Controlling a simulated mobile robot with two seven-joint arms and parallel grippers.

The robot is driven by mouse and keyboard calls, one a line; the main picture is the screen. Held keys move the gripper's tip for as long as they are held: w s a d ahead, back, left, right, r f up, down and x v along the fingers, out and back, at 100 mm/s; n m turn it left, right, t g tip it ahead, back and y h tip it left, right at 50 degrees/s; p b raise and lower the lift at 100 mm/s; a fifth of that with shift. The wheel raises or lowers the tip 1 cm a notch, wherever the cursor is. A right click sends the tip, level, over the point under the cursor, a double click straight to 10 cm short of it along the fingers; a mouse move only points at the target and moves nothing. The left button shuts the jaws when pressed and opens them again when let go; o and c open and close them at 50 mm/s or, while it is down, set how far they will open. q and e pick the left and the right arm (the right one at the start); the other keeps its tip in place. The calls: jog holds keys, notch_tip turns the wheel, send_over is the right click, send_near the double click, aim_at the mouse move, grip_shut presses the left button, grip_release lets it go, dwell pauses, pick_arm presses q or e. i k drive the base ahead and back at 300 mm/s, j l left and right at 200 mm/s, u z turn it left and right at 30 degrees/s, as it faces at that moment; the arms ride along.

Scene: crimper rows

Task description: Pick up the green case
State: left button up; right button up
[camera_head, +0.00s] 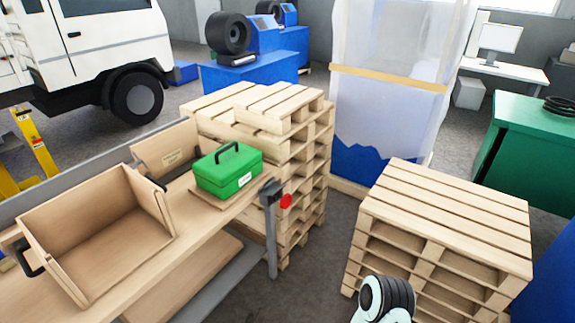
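The green case (228,174) is shut and upright, with a dark carry handle on its lid and a white label on its front. It sits on a thin wooden board (208,199) near the far right end of a long wooden bench (200,228). Nothing is holding the case, and its handle is clear of other things. Neither of my grippers shows. Only a pale, black-ribbed part of what looks like my own arm shows at the bottom edge, right of the middle, well apart from the case.
An open wooden box (90,235) with black handles stands on the bench left of the case. A grey post with a red button (286,201) rises at the bench's right end. Pallet stacks stand behind the case (300,150) and at right (445,215). Floor shows between them.

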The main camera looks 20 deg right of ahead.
aim_at(224, 171)
jog(key=z, duration=0.25)
jog(key=u, duration=0.55)
jog(key=l+u, duration=0.2)
jog(key=u, duration=0.25)
jog(key=i+l+u, duration=0.1)
jog(key=l+u, duration=0.15)
jog(key=u, duration=0.2)
jog(key=l+u, duration=0.2)
jog(key=u, duration=0.25)
jog(key=l+u, duration=0.15)
jog(key=l, duration=0.2)
jog(key=k+l+u, duration=0.2)
jog(key=l, duration=0.15)
jog(key=k+l+u, duration=0.15)
jog(key=l, duration=0.15)
jog(key=i+l, duration=0.05)
